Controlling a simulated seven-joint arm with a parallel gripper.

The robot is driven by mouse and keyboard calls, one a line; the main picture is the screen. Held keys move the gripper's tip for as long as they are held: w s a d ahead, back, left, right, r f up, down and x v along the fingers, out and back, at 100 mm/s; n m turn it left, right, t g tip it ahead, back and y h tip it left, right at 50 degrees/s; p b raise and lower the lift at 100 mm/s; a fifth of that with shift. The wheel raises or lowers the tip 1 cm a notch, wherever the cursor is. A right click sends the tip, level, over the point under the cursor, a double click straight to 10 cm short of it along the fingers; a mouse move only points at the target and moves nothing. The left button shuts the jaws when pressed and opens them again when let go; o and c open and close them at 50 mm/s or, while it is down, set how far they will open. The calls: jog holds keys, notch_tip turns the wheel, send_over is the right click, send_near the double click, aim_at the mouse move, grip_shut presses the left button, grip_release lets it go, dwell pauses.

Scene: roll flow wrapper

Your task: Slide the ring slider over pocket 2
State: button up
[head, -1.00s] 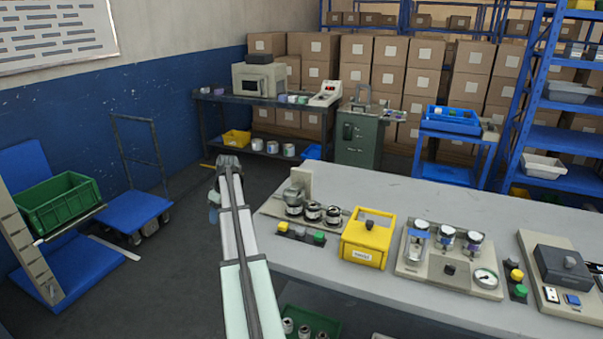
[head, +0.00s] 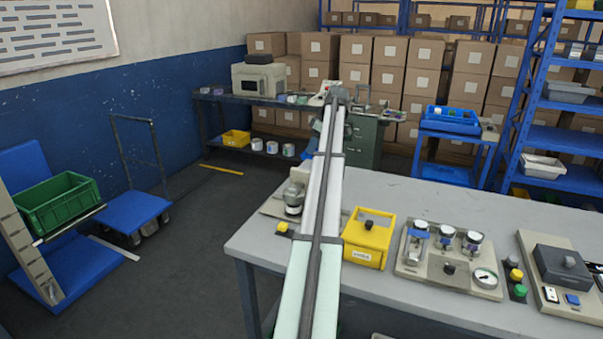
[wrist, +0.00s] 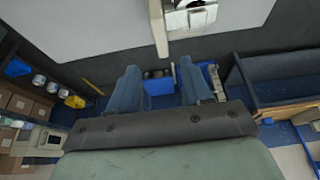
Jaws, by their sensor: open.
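I cannot tell the ring slider or a numbered pocket for certain. A beige station with round metal parts on the grey table shows a silver part (head: 294,200) at its left; my arm hides much of the rest. To the right, a beige fixture (head: 437,266) holds three round units with blue and purple parts, a black knob and a dial. In the wrist view, my gripper (wrist: 160,88) is open and empty, its two blue fingers apart. Beyond it, part of a pale fixture with a metal piece (wrist: 190,18) shows at the top edge.
A yellow box (head: 369,240) with a black knob stands between the stations. Push buttons (head: 516,282) and a dark-lidded unit (head: 562,266) are further right. The back of the grey table (head: 430,197) is clear. A green cabinet (head: 365,150) stands behind the table.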

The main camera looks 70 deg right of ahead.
aim_at(302, 170)
jog(key=x, duration=1.3)
jog(key=shift+f, duration=0.25)
grip_shut()
